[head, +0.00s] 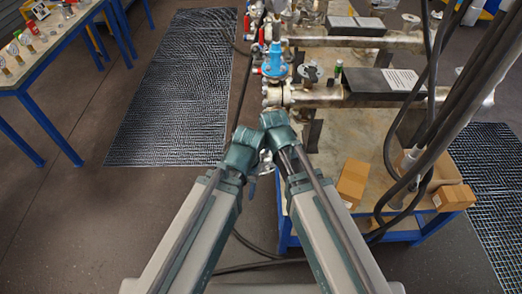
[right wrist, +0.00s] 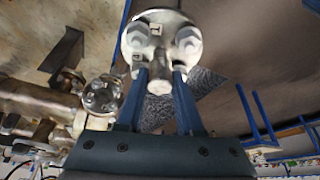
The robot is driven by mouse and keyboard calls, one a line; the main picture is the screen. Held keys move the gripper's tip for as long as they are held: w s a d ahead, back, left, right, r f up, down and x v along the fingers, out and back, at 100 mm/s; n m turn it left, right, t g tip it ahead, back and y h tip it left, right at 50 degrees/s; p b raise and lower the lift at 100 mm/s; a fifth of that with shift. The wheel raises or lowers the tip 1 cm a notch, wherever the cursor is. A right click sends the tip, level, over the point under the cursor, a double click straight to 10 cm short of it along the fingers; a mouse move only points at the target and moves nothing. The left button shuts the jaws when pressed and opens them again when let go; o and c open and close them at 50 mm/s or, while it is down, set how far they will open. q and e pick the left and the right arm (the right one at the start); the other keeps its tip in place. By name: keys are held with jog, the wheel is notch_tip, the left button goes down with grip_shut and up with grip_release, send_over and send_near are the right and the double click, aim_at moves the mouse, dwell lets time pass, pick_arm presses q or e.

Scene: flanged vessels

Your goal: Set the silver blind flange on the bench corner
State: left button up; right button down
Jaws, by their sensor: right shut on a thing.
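In the right wrist view, the silver blind flange (right wrist: 134,42) is a round metal disc with bolts and a short central stub. My right gripper (right wrist: 158,76) is shut on it, with blue fingers on both sides of the stub. In the head view, a small silver part (head: 265,165), possibly this flange, shows below my wrists. My left wrist (head: 243,152) is close beside the right one; its fingers are hidden. The bench (head: 322,180) with a beige top and blue frame lies right of my wrists.
A blue valve (head: 274,62) and silver pipework (head: 330,97) stand at the back of the bench. Cardboard boxes (head: 353,180) and black hoses (head: 390,190) occupy its right part. Another blue-legged bench (head: 62,42) stands far left. Open floor and a grid mat (head: 165,100) lie between.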

jog(key=w+d+f+m+b, duration=0.2)
jog(key=w+d+f+b, duration=0.3)
jog(key=d+f+b, duration=0.5)
jog(key=w+d+f+m+h+b, duration=0.1)
jog(key=w+d+f+b, duration=0.4)
jog(key=d+f+b, duration=0.5)
jog(key=shift+f+m+h+b, duration=0.3)
jog(key=shift+f+m+b, duration=0.2)
jog(key=shift+f+b, duration=2.3)
jog(key=shift+d+f, duration=0.1)
jog(key=shift+f, duration=0.15)
notch_tip(320, 180, down, 8)
jog(key=b, duration=0.7)
jog(key=shift+r+b, duration=0.15)
jog(key=shift+b, duration=0.2)
jog(key=shift+f+b, duration=0.45)
jog(key=shift+b, duration=0.05)
grip_release()
jog(key=shift+r, duration=0.1)
